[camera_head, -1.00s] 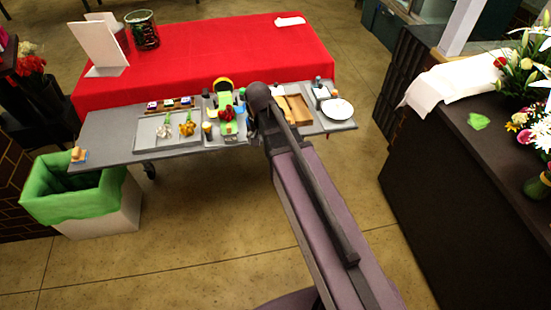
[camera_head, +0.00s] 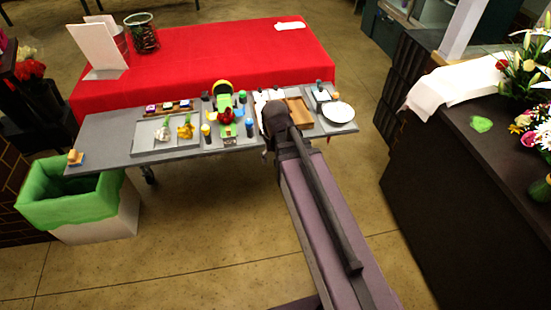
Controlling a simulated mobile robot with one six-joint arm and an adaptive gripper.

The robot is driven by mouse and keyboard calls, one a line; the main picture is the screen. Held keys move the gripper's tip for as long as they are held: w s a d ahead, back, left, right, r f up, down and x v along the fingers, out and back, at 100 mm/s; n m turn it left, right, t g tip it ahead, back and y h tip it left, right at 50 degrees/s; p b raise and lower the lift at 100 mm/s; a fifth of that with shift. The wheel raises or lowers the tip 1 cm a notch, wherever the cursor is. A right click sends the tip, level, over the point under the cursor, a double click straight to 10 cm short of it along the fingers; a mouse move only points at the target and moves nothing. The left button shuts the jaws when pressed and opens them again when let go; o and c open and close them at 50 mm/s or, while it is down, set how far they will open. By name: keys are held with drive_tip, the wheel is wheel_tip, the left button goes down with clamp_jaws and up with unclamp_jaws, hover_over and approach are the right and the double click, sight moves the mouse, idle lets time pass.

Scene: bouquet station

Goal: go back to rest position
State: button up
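My arm reaches from the bottom of the head view up to the front edge of a grey worktable (camera_head: 105,143), where a dark rounded joint shows. No gripper fingers can be made out, and what my gripper holds, if anything, cannot be seen. On the worktable are a grey tray (camera_head: 150,141) with a white and a yellow flower, a green item with red blooms (camera_head: 226,114), and small bottles. A wooden tray (camera_head: 299,112) and a white plate (camera_head: 338,111) are at the right. The arm covers part of the table's front edge.
A red-covered table (camera_head: 210,60) stands behind. A bin with a green liner (camera_head: 70,205) is at the lower left. A dark counter (camera_head: 450,200) with a white cloth (camera_head: 455,84) and flowers is on the right. Open floor (camera_head: 190,240) lies in front.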

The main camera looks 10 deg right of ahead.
drive_tip(key=shift+s, duration=0.15)
drive_tip(key=s+d, duration=0.1)
drive_tip(key=s+d+n, duration=0.1)
drive_tip(key=s, duration=0.1)
drive_tip(key=shift+s, duration=0.1)
drive_tip(key=c, duration=0.3)
